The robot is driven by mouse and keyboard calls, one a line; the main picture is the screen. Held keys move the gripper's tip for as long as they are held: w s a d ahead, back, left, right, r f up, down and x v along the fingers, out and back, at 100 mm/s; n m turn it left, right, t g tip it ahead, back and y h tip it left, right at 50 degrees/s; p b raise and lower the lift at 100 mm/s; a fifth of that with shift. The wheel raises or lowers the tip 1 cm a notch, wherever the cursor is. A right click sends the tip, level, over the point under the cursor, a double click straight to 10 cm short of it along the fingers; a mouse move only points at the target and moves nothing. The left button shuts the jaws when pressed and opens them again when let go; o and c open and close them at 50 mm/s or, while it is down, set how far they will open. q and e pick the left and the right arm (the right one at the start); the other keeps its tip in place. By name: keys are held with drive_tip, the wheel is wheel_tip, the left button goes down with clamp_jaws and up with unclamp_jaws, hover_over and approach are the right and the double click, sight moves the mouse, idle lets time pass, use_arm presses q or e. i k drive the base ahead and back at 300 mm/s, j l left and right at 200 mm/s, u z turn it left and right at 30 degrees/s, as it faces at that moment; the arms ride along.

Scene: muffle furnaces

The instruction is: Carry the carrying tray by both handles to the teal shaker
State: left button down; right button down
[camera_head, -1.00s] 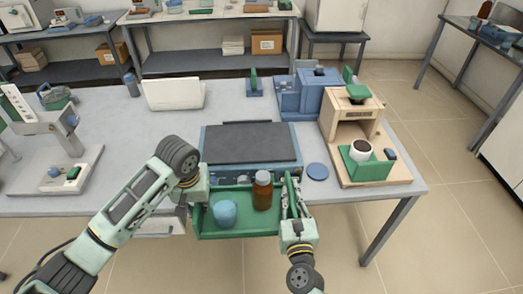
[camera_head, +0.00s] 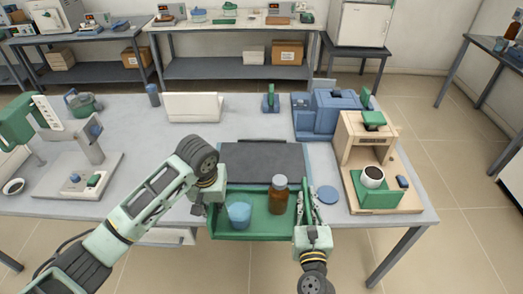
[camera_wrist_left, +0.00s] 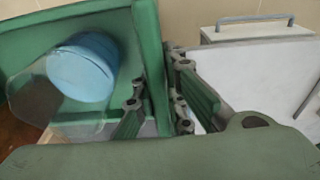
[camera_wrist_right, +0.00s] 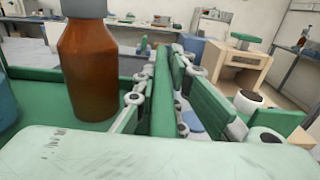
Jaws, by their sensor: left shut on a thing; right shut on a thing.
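The green carrying tray (camera_head: 263,236) is held out in front of me, roughly level. It carries a blue cup or beaker (camera_head: 239,213) and a brown bottle with a grey cap (camera_head: 279,198), both upright. My left gripper (camera_head: 203,208) is shut on the tray's left side, seen close in the left wrist view (camera_wrist_left: 155,110). My right gripper (camera_head: 309,208) is shut on its right side, also seen in the right wrist view (camera_wrist_right: 163,100). The shaker, with a dark flat top (camera_head: 262,163), stands on the bench just beyond the tray. The tray hides most of its front.
A blue disc (camera_head: 328,195) lies right of the shaker. A wooden stand (camera_head: 360,155) with a green block and white cup stands further right. A blue device (camera_head: 325,115) is behind. A white balance-like device (camera_head: 80,175) is at left. Bench space between is clear.

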sight(262, 161)
drive_tip(key=i, duration=0.85)
